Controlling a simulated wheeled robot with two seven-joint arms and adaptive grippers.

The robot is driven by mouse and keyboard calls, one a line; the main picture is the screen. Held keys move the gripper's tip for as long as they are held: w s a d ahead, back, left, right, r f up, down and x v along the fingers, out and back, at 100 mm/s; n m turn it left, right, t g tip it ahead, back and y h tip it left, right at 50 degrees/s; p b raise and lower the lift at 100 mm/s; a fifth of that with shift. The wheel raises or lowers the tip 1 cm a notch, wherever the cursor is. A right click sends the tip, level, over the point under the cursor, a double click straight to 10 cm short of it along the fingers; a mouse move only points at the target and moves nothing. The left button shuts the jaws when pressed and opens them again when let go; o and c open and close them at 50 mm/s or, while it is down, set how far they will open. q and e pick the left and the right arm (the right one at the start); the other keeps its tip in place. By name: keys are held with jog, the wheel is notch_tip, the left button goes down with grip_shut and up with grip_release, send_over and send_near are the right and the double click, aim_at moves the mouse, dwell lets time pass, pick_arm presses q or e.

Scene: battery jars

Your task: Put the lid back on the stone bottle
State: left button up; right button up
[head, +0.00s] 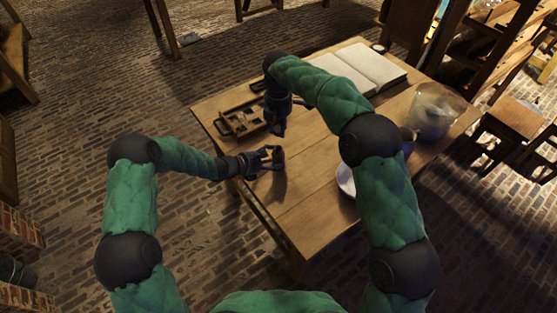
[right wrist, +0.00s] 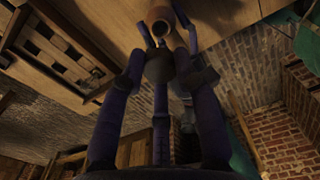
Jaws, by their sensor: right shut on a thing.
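My right gripper (head: 279,130) hangs over the left part of the wooden table. In the right wrist view its fingers are shut on a small dark rounded lid (right wrist: 160,66). The brown stone bottle (right wrist: 158,18) shows just beyond the lid, its open mouth facing the lid; a gap seems to separate them. My left gripper (head: 272,160) is near the table's left edge, below the right gripper in the head view, with its fingers apart. In the head view I cannot clearly separate the bottle from the dark fingers and shadow there.
The table (head: 312,205) is clear at its near end. A wooden tray with compartments (head: 228,127) lies at the left. An open book (head: 345,72) is at the back. A glass jar (head: 435,110) and a white plate (head: 346,180) are at the right, partly behind my right arm.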

jog(key=shift+f, duration=2.5)
jog(key=shift+f, duration=0.9)
pick_arm(q)
jog(key=shift+f, duration=0.1)
pick_arm(e)
jog(key=shift+f, duration=0.65)
jog(key=o, duration=0.8)
notch_tip(320, 180, up, 12)
jog(key=shift+s+r, duration=0.1)
